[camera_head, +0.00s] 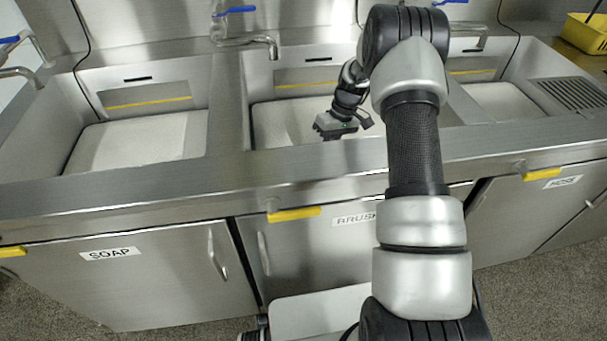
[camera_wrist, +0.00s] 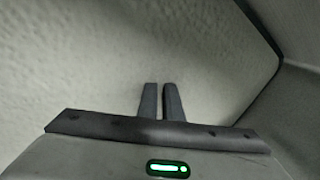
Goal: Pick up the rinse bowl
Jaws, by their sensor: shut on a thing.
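My gripper (camera_head: 335,128) reaches down into the middle sink (camera_head: 290,118), and the sink's front rim hides its fingertips in the head view. In the wrist view my two dark fingers (camera_wrist: 160,92) are almost together, with a narrow gap between them. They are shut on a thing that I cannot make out. A pale, rough surface (camera_wrist: 90,60) fills most of the wrist view, with a dark edge along its right side. I cannot pick out a rinse bowl in either view.
A left sink (camera_head: 150,140) and a right sink (camera_head: 500,100) flank the middle one. A tap (camera_head: 248,40) stands over the middle sink. Yellow handles (camera_head: 293,214) stick out along the counter front. A yellow tub (camera_head: 585,35) stands at the far right.

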